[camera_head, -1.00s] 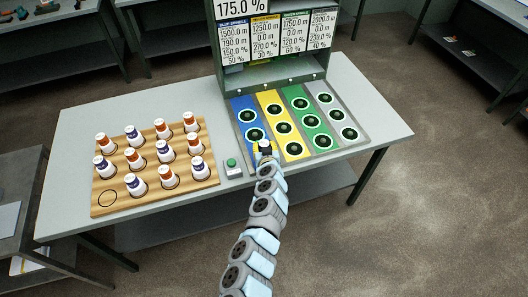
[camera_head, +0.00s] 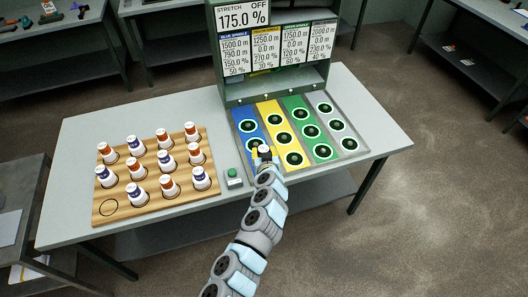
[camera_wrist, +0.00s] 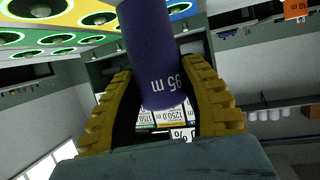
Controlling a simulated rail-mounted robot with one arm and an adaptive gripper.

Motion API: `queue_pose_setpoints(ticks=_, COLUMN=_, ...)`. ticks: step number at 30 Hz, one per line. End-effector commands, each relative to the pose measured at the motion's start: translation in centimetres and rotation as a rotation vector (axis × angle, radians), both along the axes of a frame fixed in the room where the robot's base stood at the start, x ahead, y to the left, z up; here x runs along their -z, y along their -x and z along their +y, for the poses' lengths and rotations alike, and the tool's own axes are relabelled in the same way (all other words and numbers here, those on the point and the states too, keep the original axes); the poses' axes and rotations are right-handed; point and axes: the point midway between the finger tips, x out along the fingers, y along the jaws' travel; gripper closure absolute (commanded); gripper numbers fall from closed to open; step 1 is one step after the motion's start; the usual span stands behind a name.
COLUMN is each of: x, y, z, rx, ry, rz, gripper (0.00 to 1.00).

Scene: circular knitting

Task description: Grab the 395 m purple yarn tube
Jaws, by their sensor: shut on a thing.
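My gripper (camera_wrist: 165,105) is shut on a purple yarn tube (camera_wrist: 155,50). In the wrist view its label reads "95 m" upside down, and any digit before that is out of sight. The yellow ridged fingers stand on either side of the tube. In the head view my gripper (camera_head: 263,157) is above the front of the blue and yellow spindle strips, with the tube's white top (camera_head: 264,149) just showing. I cannot tell whether the tube touches a spindle.
A wooden board (camera_head: 150,208) at the left holds several purple and orange tubes, with one empty circle at its front left. A green button (camera_head: 233,173) stands between board and strips. The display panel (camera_head: 268,45) rises behind the coloured spindle strips (camera_head: 302,122).

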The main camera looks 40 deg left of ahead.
Motion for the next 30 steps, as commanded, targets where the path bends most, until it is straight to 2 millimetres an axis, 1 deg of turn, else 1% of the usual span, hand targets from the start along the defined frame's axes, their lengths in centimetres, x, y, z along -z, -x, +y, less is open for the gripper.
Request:
queue_pose_setpoints(ticks=3, x=-1.1, y=0.7, z=-0.5, rx=0.001, ry=-0.003, rz=-0.002, gripper=0.97)
queue_pose_setpoints(ticks=11, x=-3.4, y=2.3, z=-1.6, rx=0.004, ry=-0.002, rz=-0.001, gripper=0.97)
queue_pose_setpoints(ticks=27, x=-5.9, y=7.3, z=-4.7, rx=-0.001, ry=0.0, rz=0.0, gripper=0.97)
queue_pose_setpoints(ticks=30, x=-6.4, y=7.9, z=-5.3, rx=0.001, ry=-0.001, rz=-0.003, gripper=0.97)
